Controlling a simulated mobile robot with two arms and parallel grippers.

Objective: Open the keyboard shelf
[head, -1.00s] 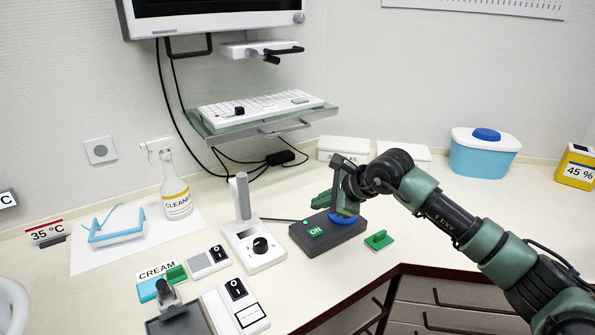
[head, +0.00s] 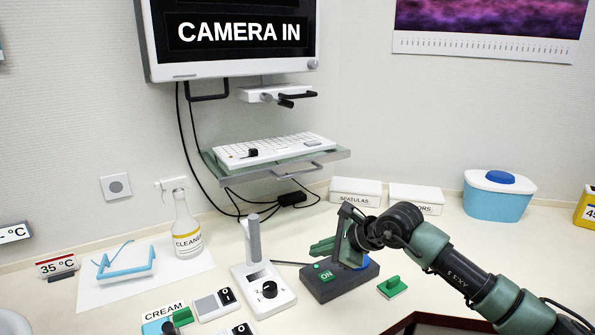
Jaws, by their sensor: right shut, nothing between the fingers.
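The keyboard shelf (head: 213,171) is a grey-green glass tray on the wall below the monitor, carrying a white keyboard (head: 290,147). A grey bar handle (head: 297,171) runs along its front edge. My right gripper (head: 320,247) is shut and empty, with green fingers pointing left. It shows in front of and below the shelf, over a dark box with a green ON button (head: 325,276), and is apart from the handle. The gripper hides part of that box. My left gripper is not in view.
A monitor (head: 237,70) and a white bracket (head: 270,95) hang above the shelf. Black cables (head: 183,140) hang beside it.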

